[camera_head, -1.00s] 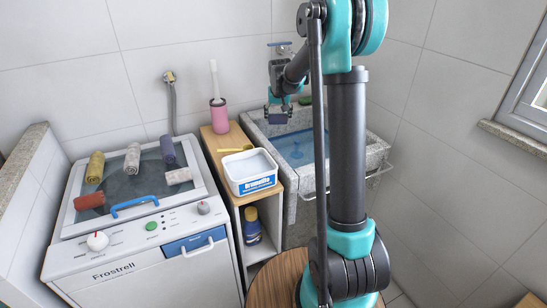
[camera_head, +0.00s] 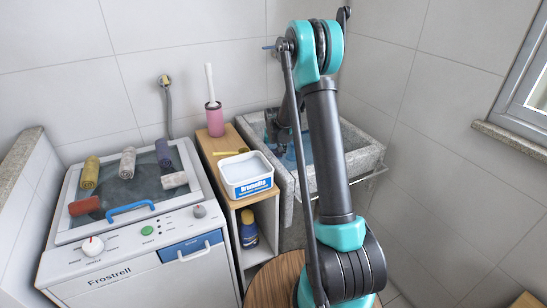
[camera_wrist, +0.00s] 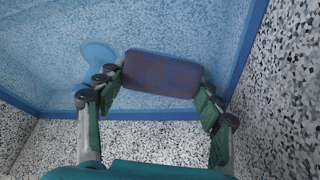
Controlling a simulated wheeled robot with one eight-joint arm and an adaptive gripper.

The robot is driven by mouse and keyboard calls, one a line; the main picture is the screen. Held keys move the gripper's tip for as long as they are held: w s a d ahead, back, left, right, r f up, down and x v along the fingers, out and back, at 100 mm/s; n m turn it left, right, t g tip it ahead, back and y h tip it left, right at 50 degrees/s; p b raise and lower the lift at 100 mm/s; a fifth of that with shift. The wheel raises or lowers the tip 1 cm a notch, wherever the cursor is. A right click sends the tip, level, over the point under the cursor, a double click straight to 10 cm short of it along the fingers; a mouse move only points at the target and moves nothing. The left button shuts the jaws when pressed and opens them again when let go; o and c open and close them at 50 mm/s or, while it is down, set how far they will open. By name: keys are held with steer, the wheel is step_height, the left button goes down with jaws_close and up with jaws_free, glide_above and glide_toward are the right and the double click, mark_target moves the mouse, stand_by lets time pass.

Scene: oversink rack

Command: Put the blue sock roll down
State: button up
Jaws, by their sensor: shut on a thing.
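The blue sock roll (camera_wrist: 162,74), dark blue with a purplish tint, is held crosswise between the fingertips of my gripper (camera_wrist: 162,82) in the wrist view. My gripper is shut on its two ends. The roll is over the blue-tinted basin of the stone sink (camera_wrist: 60,60); I cannot tell whether it touches the bottom. In the head view my gripper (camera_head: 277,138) reaches down into the sink (camera_head: 362,152), partly behind my arm, and the held roll cannot be made out there.
Several other rolls, including a yellow one (camera_head: 90,172), a dark blue-grey one (camera_head: 163,153) and a red one (camera_head: 84,206), lie on the washing machine (camera_head: 130,250). A white tub (camera_head: 247,178) and pink brush holder (camera_head: 215,122) stand on the wooden shelf. A round blue fitting (camera_wrist: 98,54) shows in the basin.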

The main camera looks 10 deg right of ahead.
mark_target(274, 152)
steer(key=shift+f, duration=1.35)
steer(key=shift+f, duration=0.6)
steer(key=o, duration=0.6)
steer(key=shift+r, duration=0.15)
steer(key=shift+r, duration=0.4)
steer(key=shift+v, duration=3.85)
